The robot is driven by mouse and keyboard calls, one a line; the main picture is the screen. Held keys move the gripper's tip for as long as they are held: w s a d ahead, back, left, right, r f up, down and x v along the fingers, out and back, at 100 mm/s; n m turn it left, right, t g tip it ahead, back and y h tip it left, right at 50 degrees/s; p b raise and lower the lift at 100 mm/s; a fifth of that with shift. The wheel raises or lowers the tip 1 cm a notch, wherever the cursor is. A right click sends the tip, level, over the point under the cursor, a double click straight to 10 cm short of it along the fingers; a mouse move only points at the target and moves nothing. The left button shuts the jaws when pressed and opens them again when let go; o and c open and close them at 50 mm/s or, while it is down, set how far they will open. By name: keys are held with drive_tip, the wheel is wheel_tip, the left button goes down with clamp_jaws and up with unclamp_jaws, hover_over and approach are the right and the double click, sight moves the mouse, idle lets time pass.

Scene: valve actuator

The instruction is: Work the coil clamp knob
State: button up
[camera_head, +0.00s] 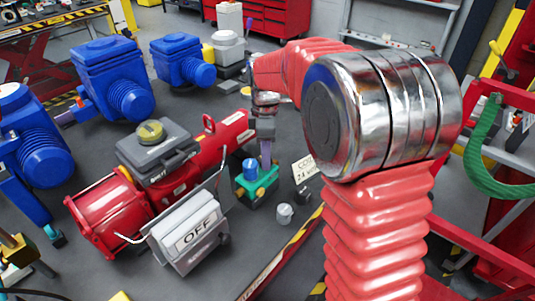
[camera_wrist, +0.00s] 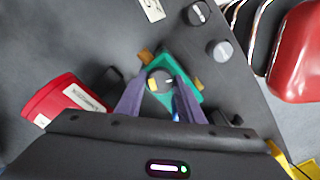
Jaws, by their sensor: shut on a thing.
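A small green valve body (camera_head: 262,187) with a blue cylinder (camera_head: 250,169) stands on the grey surface, beside a sign reading "COIL 24 V" (camera_head: 304,168). My gripper (camera_head: 266,158) reaches down to it from above. In the wrist view, the green body (camera_wrist: 190,70) lies beneath my purple fingers. My gripper (camera_wrist: 163,82) is shut on a round grey knob (camera_wrist: 160,84) with a pale yellow mark, one finger on each side. A bit of blue shows between the fingers. The knob's lower part and its seat are hidden. In the head view my fingers hide the knob.
A red actuator (camera_head: 110,215) with an "OFF" box (camera_head: 190,235) is on the left. Blue motors (camera_head: 112,75) stand behind. A yellow-black striped edge (camera_head: 290,252) runs in front.

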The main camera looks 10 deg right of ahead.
drive_tip(key=shift+w+a+r+m, duration=0.15)
drive_tip(key=shift+w+m, duration=0.1)
drive_tip(key=shift+m, duration=0.25)
drive_tip(key=o, duration=1.1)
drive_tip(key=shift+s, duration=0.1)
drive_tip(key=shift+c, duration=0.2)
wheel_tip(320, 180, up, 14)
drive_tip(key=shift+f, duration=0.25)
